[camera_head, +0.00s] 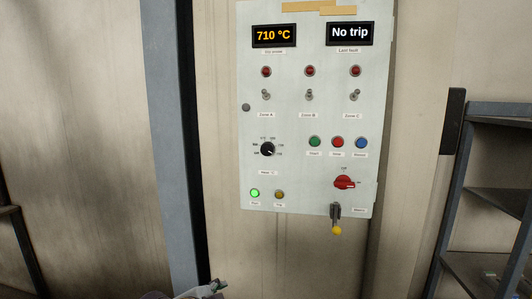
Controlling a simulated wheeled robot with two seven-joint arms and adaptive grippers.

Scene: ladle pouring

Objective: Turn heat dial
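The heat dial (267,149) is a round black knob with a white mark, ringed by small printed numbers. It sits on the left middle of a pale grey control panel (300,197). A display (274,35) at the panel's top left reads 710 °C. Part of what looks like my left gripper (212,288) shows at the bottom edge, well below the dial and the panel, not touching either. Its fingers are mostly cut off, so I cannot tell if they are open. My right gripper is out of view.
The panel also bears a "No trip" display (349,33), toggle switches, lamps, push buttons, a red rotary switch (344,182) and a yellow-tipped lever (337,229) sticking out below. A dark metal shelf (495,203) stands at right. The space before the dial is clear.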

